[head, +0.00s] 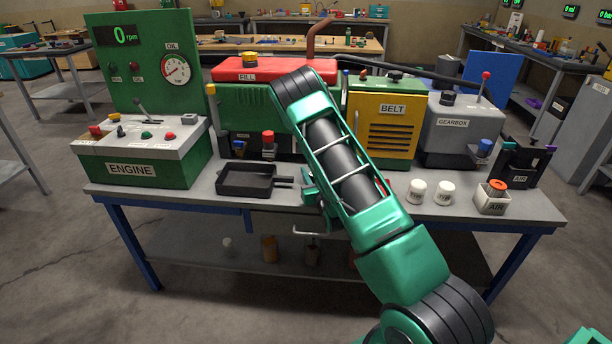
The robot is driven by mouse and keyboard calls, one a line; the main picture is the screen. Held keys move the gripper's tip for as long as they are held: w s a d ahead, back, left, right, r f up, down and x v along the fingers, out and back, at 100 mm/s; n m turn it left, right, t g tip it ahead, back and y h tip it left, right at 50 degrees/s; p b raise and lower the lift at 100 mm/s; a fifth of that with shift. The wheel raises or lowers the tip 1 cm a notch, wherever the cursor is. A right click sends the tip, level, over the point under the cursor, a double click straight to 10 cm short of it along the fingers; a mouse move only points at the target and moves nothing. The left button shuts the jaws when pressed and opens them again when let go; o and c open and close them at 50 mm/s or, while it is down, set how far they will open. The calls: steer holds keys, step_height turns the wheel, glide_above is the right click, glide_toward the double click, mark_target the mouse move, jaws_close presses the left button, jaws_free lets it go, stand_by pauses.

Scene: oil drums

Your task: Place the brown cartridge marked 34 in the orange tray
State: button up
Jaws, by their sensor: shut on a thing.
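I cannot make out a cartridge marked 34 or an orange tray in the head view. Several small brown cylinders, one of them clear at the left (269,248), stand in shadow on the lower shelf. No marking on them can be read. My green arm reaches up from the lower right across the middle of the workbench. It hides part of the bench top and of the machine behind. My gripper's fingertips and anything between them are hidden behind the arm.
The front right edge is clear.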

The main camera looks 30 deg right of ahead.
steer(key=shift+f, duration=0.1)
steer(key=o, duration=1.1)
